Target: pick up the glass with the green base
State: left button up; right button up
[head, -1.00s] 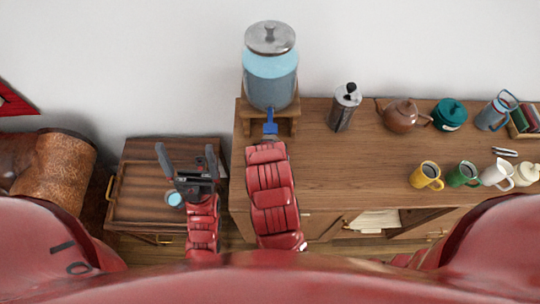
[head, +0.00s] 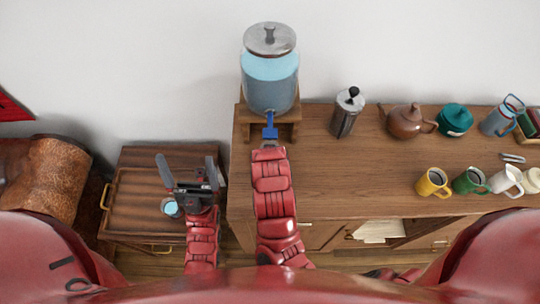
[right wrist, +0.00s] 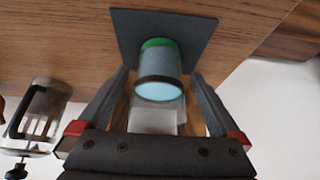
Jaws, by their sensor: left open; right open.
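In the right wrist view a glass with a green base (right wrist: 158,65) stands on a dark square plate (right wrist: 195,45), its dark rim and pale blue mouth facing the camera. My right gripper (right wrist: 160,73) is open, with one finger on each side of the glass; I cannot tell whether they touch it. In the head view the right arm reaches toward the water dispenser (head: 270,80), and its fingers are not clear there. My left gripper (head: 186,159) is open over the side table (head: 125,190). A small glass with a pale blue mouth (head: 171,208) shows beside it; its base is hidden.
The wooden counter (head: 310,180) holds a French press (head: 346,115), a brown teapot (head: 408,121), a teal pot (head: 455,119) and several mugs at the right. The dispenser's blue tap (head: 270,127) faces my right arm. A brown armchair (head: 62,175) stands at the left.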

jog(key=shift+x, duration=1.3)
grip_shut()
